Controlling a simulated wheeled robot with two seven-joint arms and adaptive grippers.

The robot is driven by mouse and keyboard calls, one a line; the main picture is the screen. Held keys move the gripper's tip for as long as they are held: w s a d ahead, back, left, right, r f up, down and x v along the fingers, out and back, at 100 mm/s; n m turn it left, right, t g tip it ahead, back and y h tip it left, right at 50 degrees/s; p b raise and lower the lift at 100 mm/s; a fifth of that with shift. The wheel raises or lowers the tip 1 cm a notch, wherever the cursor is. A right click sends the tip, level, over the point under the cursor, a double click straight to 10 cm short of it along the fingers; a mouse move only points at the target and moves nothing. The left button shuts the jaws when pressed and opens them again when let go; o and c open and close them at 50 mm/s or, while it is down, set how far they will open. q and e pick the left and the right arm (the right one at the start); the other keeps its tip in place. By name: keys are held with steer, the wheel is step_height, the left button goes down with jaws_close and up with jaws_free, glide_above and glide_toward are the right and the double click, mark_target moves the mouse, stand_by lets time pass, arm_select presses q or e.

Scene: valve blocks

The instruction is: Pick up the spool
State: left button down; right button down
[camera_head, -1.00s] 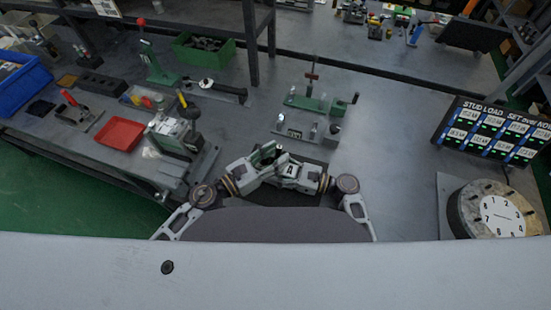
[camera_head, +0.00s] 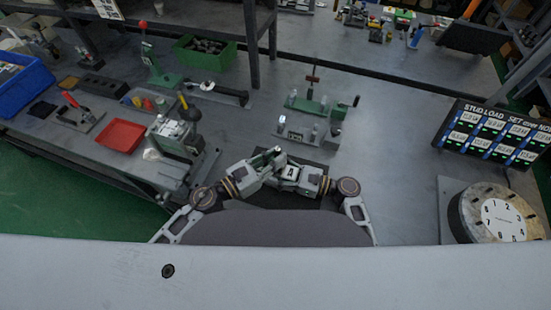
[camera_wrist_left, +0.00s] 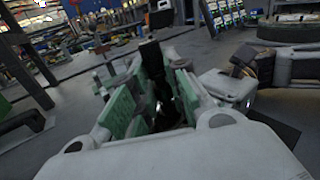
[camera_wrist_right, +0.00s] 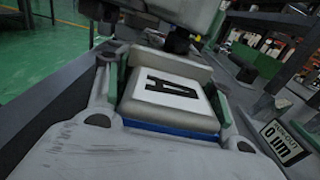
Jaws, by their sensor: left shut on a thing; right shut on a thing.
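My left gripper (camera_head: 274,154) is shut right beside the block. Between its green pads in the left wrist view is a small dark piece (camera_wrist_left: 164,90), likely the spool, mostly hidden by the fingers. I cannot tell whether it is clear of the block.
A green fixture with upright posts (camera_head: 318,106) and a grey stand with pins (camera_head: 297,133) stand just beyond the grippers. A red tray (camera_head: 120,135) and hand tools lie on the left bench. A dial (camera_head: 503,220) and display board (camera_head: 492,132) stand at right. Bare grey tabletop lies between.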

arm_select(q)
steer(key=shift+r, duration=0.15)
steer(key=shift+r, duration=4.85)
arm_select(e)
steer(key=c, duration=0.5)
jaws_free()
steer(key=shift+d, duration=0.15)
